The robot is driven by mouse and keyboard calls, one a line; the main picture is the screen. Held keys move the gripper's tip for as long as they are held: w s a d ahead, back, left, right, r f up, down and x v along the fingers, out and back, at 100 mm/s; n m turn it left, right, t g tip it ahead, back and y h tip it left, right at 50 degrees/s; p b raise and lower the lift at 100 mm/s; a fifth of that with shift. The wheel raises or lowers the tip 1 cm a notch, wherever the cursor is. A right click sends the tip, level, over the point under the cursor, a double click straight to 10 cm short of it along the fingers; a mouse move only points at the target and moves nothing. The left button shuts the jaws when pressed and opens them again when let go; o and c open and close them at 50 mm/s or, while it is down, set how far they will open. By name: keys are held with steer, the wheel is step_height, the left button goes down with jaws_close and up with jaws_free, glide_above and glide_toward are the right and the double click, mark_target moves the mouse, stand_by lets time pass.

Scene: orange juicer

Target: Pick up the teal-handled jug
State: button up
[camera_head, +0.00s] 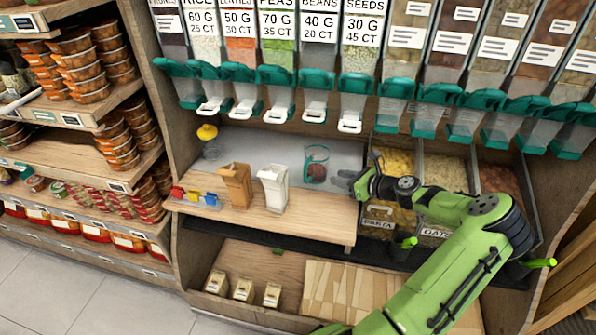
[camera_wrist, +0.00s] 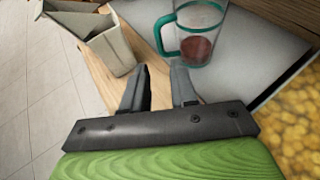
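My gripper (camera_head: 345,180) is just right of the jug in the head view. In the wrist view my gripper (camera_wrist: 160,72) has its two fingers apart with nothing between them. The fingertips are short of the jug, near its handle side.
A white container (camera_head: 272,188) and a brown container (camera_head: 235,185) stand left of the jug on the counter (camera_head: 300,226). A yellow-topped item (camera_head: 207,132) is at the back left. Dispensers with teal spouts (camera_head: 278,76) hang above. Food bins (camera_head: 445,172) are at right.

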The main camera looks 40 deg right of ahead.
mark_target(305, 170)
steer(key=b+x, duration=0.2)
steer(key=x, duration=0.5)
steer(key=b+x, duration=0.3)
steer(key=x, duration=0.5)
steer(key=shift+w+a+f, duration=0.15)
steer(key=shift+a+f, duration=0.15)
steer(key=shift+f, duration=0.05)
steer(key=shift+r, duration=0.15)
jaws_close()
